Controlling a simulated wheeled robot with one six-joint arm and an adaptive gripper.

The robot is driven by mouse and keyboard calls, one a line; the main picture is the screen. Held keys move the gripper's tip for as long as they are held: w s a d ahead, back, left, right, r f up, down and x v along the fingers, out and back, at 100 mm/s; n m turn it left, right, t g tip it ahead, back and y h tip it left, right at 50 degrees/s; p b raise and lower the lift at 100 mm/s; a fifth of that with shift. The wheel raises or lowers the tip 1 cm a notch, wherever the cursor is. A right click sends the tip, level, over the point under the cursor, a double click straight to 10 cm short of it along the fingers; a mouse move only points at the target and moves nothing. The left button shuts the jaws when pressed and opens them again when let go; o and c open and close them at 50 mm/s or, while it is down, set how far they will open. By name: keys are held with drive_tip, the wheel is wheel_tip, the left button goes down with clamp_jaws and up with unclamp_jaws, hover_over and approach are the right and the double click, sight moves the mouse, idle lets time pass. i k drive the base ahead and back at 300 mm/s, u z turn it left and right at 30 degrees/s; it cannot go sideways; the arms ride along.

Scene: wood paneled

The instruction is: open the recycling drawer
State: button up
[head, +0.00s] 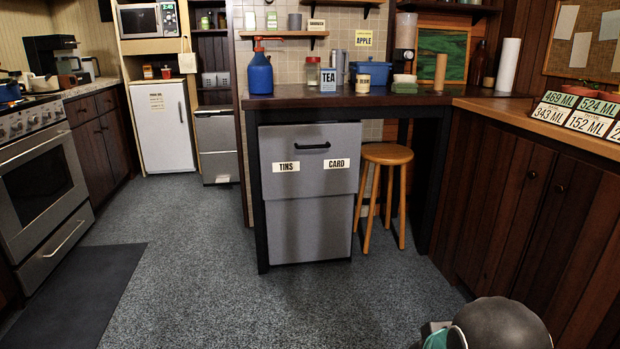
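The recycling drawer (309,177) is the grey upper front of a cabinet under the dark counter, in the middle of the head view. It carries two labels, "TINS" (286,167) and "CARD" (335,164). A black bar handle (312,146) sits near its top, centred. The drawer front looks flush with the top of the cabinet and appears shut. A plain grey panel (310,228) is below it. A rounded dark part of my arm shows at the bottom right; my gripper's fingers are not visible.
A wooden stool (387,154) stands just right of the cabinet. Dark wooden cupboards (530,200) line the right side. An oven (45,180) and a dark mat (75,300) are at left. The grey floor (200,270) before the cabinet is clear.

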sight(304, 159)
drive_tip(key=u, duration=0.1)
drive_tip(key=i, duration=2.4)
drive_tip(key=z, duration=1.95)
drive_tip(key=k, duration=0.8)
drive_tip(key=u, duration=1.55)
